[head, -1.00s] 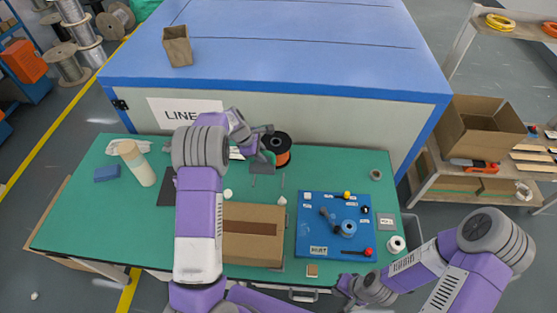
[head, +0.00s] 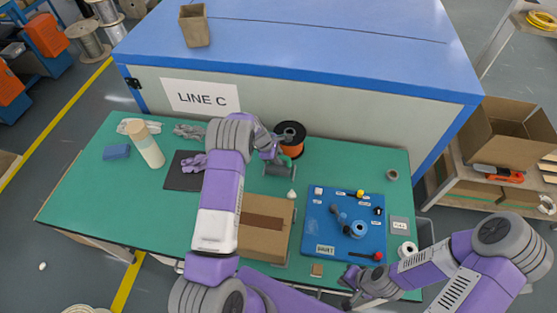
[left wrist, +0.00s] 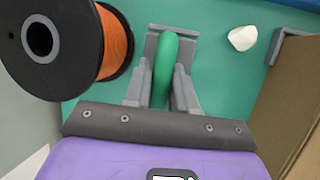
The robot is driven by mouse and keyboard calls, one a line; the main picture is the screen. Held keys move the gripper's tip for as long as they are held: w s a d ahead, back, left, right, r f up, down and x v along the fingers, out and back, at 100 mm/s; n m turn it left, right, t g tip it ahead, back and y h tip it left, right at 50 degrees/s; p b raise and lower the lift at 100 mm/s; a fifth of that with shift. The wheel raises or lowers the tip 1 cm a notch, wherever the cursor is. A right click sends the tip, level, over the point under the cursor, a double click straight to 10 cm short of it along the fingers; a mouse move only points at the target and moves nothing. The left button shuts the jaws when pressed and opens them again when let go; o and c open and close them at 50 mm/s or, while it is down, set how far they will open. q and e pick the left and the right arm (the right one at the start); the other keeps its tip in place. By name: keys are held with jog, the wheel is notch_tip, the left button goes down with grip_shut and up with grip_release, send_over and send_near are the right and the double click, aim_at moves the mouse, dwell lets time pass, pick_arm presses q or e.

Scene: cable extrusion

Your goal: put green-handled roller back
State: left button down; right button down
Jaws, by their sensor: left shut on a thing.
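The green-handled roller's green handle (left wrist: 163,70) stands between the two grey fingers of my left gripper (left wrist: 162,85) in the left wrist view. The gripper is shut on the handle. In the head view my left gripper (head: 276,152) is at the back of the green table, just in front of the orange spool. A grey part (head: 282,170) lies just below it there; I cannot tell how much of this is roller or stand. A grey bracket-like piece (left wrist: 170,30) shows beyond the handle. My right gripper (head: 352,287) is low at the table's front edge, its fingers too small to read.
The black-flanged orange spool (left wrist: 110,40) is close left of my left gripper in the wrist view. A cardboard box (head: 263,243) and a white piece (left wrist: 242,38) are close to the right. A blue board (head: 318,232) with small parts lies further right. The table's left front is clear.

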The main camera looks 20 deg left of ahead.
aim_at(272, 169)
pick_arm(q)
jog(key=shift+w+f, duration=0.1)
jog(key=shift+f, duration=0.7)
jog(key=shift+s+f+b, duration=0.25)
jog(key=shift+f+b, duration=0.35)
jog(key=shift+b, duration=0.05)
pick_arm(e)
jog(key=shift+s+f, duration=0.1)
jog(key=shift+f, duration=0.55)
pick_arm(q)
jog(key=c, duration=0.9)
grip_release()
jog(key=shift+f, duration=0.15)
pick_arm(e)
jog(key=shift+r, duration=0.15)
